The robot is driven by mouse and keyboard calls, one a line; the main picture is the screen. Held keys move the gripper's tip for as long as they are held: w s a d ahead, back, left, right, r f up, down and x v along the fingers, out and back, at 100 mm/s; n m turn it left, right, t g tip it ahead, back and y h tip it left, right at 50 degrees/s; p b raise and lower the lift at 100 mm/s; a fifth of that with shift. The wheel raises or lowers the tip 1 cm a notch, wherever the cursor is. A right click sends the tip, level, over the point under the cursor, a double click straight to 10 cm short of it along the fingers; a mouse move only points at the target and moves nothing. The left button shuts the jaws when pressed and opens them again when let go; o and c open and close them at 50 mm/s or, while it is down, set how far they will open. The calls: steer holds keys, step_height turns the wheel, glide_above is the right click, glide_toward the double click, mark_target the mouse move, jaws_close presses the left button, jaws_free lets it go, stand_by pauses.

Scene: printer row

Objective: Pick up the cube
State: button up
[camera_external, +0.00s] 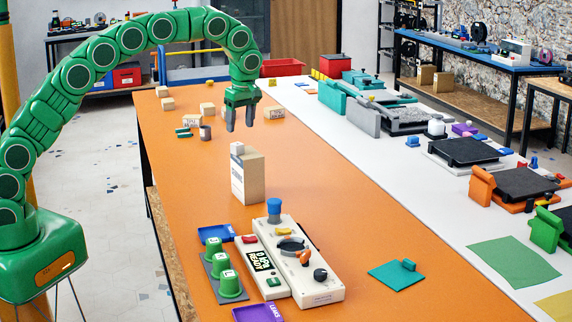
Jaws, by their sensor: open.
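A small pale cube (237,148) shows at the top left of a tall tan box (250,178) on the orange table. I cannot tell whether it rests on the box or is part of it. My gripper (240,129) points down above the box, its two grey fingers apart with nothing between them. The fingertips are a little above the pale cube in the picture. Several small tan blocks also lie farther back, among them one left of my gripper (207,109) and one to its right (274,112). Which one is the task's cube is unclear.
A white and grey device (325,279), green cups (230,284), a blue tray (214,234) and a purple tray (257,312) crowd the near table. A teal plate (396,275) lies to the right. Printers line the white strip. The table right of the box is clear.

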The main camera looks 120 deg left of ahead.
mark_target(237, 144)
steer(key=shift+s+a+f, duration=0.1)
steer(key=shift+s+f, duration=0.15)
steer(key=shift+f, duration=1)
steer(key=shift+s+a+f, duration=0.1)
steer(key=shift+s+f, duration=0.1)
steer(key=shift+f, duration=1.05)
steer(key=shift+s+f, duration=0.25)
steer(key=shift+f, duration=1)
steer(key=c, duration=1.1)
